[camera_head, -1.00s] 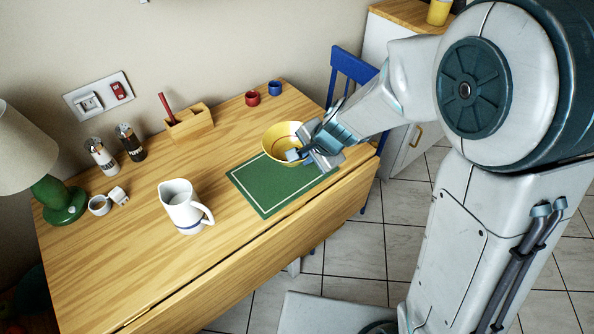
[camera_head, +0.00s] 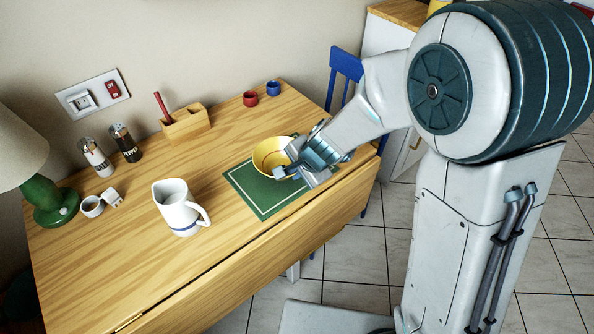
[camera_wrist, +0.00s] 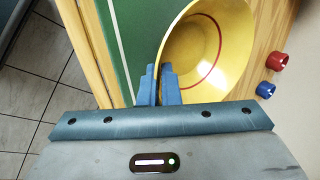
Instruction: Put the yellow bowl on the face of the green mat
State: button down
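The yellow bowl (camera_head: 268,155), with a red ring inside, is over the far part of the green mat (camera_head: 250,193) in the head view. I cannot tell whether it touches the mat. My gripper (camera_head: 284,172) is at the bowl's near right side. In the wrist view my gripper (camera_wrist: 159,84) has its blue fingers close together, pinching the rim of the bowl (camera_wrist: 215,60). The mat (camera_wrist: 135,25) shows to the left of the bowl there. The bowl and my arm hide part of the mat in the head view.
A white jug (camera_head: 178,207) stands left of the mat. Red (camera_head: 250,98) and blue (camera_head: 273,88) cups stand at the back. A wooden holder (camera_head: 186,123), two shakers and a green lamp (camera_head: 48,200) are farther left. A blue chair (camera_head: 345,70) is behind the table.

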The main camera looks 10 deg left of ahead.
jog(key=c, duration=1.6)
grip_release()
jog(key=shift+c, duration=0.2)
jog(key=shift+r+p, duration=0.45)
jog(key=p+v, duration=0.5)
jog(key=v, duration=0.6)
jog(key=s+d+r+n+h, duration=0.1)
jog(key=s+d+r+n, duration=0.1)
jog(key=s+d, duration=0.2)
jog(key=s+d+r+n+h, duration=0.2)
jog(key=s+d+r+n, duration=0.1)
jog(key=d, duration=0.6)
jog(key=s+d+r+n+g+h, duration=0.1)
jog(key=s+d+r+n, duration=0.1)
jog(key=d, duration=0.5)
jog(key=s+r, duration=0.1)
jog(key=s, duration=0.1)
jog(key=shift+s+d+r+n, duration=0.25)
jog(key=shift+s+d+n, duration=0.05)
jog(key=shift+n, duration=0.1)
